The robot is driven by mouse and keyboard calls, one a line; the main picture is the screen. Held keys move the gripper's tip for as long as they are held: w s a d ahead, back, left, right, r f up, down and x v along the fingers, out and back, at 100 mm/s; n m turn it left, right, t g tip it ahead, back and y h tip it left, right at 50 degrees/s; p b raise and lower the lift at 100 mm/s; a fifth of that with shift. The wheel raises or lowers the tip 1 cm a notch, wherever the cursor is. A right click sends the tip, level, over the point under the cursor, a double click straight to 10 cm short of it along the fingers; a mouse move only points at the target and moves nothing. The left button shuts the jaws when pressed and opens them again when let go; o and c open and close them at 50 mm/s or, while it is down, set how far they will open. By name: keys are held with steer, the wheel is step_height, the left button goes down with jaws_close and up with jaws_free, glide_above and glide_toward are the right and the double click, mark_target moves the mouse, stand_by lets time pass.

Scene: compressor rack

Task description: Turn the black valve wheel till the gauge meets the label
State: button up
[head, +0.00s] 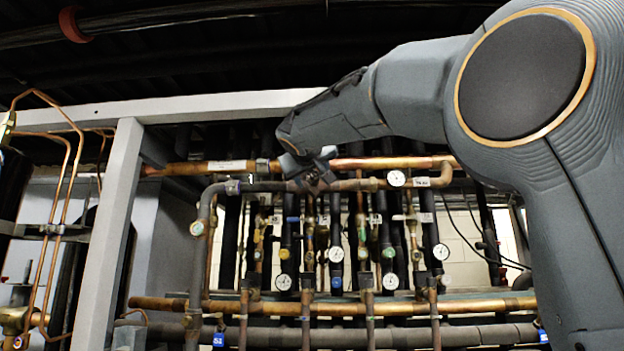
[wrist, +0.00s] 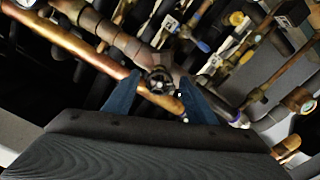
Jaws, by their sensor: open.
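The black valve wheel (head: 312,179) is on the upper grey pipe in the head view, just below the end of my arm. In the wrist view the wheel (wrist: 158,80) shows between the two blue fingers of my gripper (wrist: 160,86). The fingers are apart, one on each side of the wheel; I cannot tell whether they touch it. My gripper (head: 306,164) partly hides the wheel in the head view. A round white gauge (head: 396,178) is on the same pipe to the right, with a white label (head: 421,182) beside it. The gauge's needle is too small to read.
A copper pipe (head: 220,168) runs just behind and above the wheel. Several vertical pipes with valves and other gauges (head: 336,254) stand below. A grey frame post (head: 110,235) is at the left, and a pale beam (head: 220,105) crosses above.

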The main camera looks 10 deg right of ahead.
steer(key=b+v, duration=0.2)
steer(key=v, duration=0.4)
steer(key=shift+s, duration=0.4)
